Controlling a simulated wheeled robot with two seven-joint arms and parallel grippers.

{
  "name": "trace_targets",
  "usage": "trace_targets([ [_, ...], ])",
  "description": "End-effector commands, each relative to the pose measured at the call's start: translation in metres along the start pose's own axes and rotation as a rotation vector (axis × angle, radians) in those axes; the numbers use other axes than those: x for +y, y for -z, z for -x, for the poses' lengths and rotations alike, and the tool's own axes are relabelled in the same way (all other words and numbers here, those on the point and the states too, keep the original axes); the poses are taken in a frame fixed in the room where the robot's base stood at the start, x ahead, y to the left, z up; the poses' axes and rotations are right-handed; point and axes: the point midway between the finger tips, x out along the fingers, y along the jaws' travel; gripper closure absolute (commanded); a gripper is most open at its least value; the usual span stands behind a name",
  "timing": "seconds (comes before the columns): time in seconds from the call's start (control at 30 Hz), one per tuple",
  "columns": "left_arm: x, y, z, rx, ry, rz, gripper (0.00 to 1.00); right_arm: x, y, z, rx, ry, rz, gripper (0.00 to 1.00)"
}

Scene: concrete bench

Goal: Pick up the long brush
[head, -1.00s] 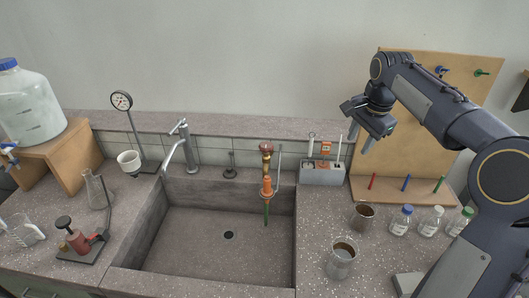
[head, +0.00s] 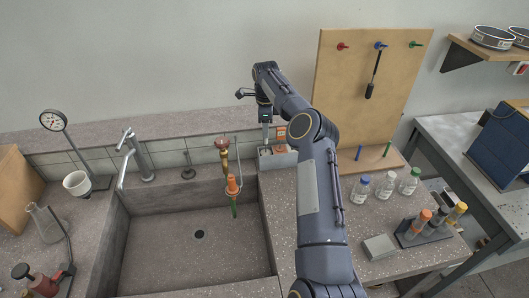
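A grey holder (head: 278,159) stands on the back of the bench, just right of the sink. Upright tools stand in it, including one with an orange top (head: 281,133). I cannot clearly make out which of them is the long brush. My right gripper (head: 266,138) points down at the left part of the holder, by the tool tops. Its fingers are small and partly merge with the tools, so I cannot tell whether they hold anything. My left gripper is out of view.
A pegboard (head: 340,110) with a hanging dark tool (head: 370,88) stands right. Capped bottles (head: 385,187) and a vial rack (head: 425,233) occupy the right bench.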

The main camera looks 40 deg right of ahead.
Motion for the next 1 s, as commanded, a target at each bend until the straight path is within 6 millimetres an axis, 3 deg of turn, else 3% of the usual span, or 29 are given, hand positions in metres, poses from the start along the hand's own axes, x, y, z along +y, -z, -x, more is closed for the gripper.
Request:
trace_targets([
  [0.2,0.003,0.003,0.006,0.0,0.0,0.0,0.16,0.0,0.0,-0.021,-0.002,0.0,0.001,0.61],
  [0.43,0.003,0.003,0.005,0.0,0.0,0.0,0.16,0.0,0.0,-0.023,-0.001,0.001,0.001,0.61],
  [0.73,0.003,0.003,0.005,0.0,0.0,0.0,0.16,0.0,0.0,-0.023,-0.001,0.001,0.001,1.0],
  [1.0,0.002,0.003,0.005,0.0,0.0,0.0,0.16,0.0,0.0,-0.021,-0.001,0.002,0.001,1.0],
])
